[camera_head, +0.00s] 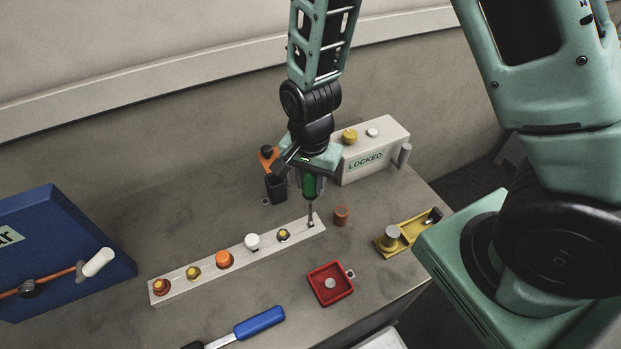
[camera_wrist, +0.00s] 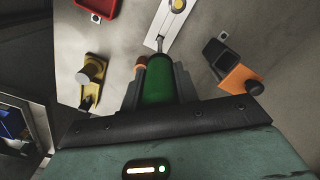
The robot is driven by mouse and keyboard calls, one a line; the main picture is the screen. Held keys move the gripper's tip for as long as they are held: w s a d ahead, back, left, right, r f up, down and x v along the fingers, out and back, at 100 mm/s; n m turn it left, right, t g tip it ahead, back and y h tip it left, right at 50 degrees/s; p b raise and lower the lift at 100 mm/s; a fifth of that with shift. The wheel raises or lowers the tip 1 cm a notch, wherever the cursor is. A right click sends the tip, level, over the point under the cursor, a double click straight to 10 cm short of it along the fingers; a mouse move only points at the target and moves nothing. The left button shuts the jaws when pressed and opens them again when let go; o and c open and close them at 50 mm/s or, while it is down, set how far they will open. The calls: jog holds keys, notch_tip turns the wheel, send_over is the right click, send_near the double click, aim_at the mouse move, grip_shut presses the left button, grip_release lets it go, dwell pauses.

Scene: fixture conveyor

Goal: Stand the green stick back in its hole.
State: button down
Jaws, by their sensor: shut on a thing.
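The green stick (camera_head: 309,186), with a thick green handle and thin metal shaft, is in my gripper (camera_head: 309,178). The gripper is shut on the handle, and the stick points down, roughly upright. It also shows in the wrist view (camera_wrist: 158,80), the handle between the fingers. The shaft's lower end meets the right end of the long white rack (camera_head: 205,274) in the picture. I cannot tell whether the tip is in a hole or just above it. The rack's end also shows in the wrist view (camera_wrist: 183,37). The hole itself is hidden.
Several coloured knobs stand along the rack, such as a white one (camera_head: 252,241). An orange cylinder (camera_head: 341,215), a red tray (camera_head: 331,284), a yellow fixture (camera_head: 411,231), a black cup (camera_head: 276,188) and a box marked LOCKED (camera_head: 375,153) stand close by. A blue-handled tool (camera_head: 259,322) lies in front.

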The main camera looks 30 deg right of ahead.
jog(key=shift+f+b, duration=1.15)
jog(key=shift+f, duration=0.6)
jog(key=c, duration=1.4)
grip_release()
jog(key=o, duration=0.6)
jog(key=shift+c, duration=0.2)
notch_tip(320, 180, up, 17)
jog(key=shift+r+b, duration=0.2)
jog(key=shift+b, duration=0.55)
